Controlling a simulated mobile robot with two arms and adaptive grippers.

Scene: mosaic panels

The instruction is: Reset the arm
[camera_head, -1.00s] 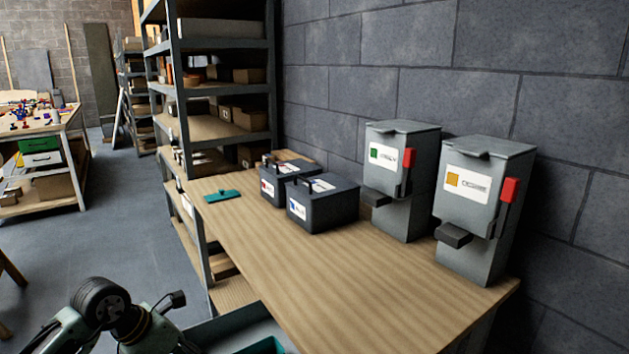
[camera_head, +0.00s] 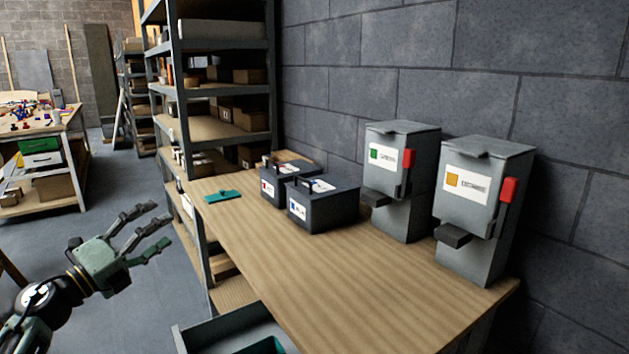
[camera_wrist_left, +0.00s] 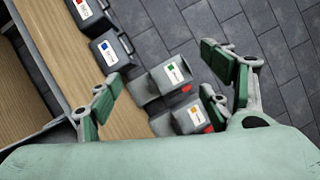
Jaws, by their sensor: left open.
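My left gripper (camera_head: 150,233) is in the lower left of the head view, with its fingers spread and empty. It is held over the floor, left of the wooden table (camera_head: 330,280) and apart from it. In the left wrist view the open fingers of the left gripper (camera_wrist_left: 165,95) frame part of the table and the grey dispensers, with nothing between them. My right gripper does not show in either view.
Two grey dispensers, one labelled green (camera_head: 400,180) and one with an orange label (camera_head: 480,205), stand by the wall. Two dark boxes (camera_head: 325,205) and a teal tool (camera_head: 222,196) sit on the table. A grey bin (camera_head: 190,342) is below its near edge. A shelf (camera_head: 225,85) stands behind.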

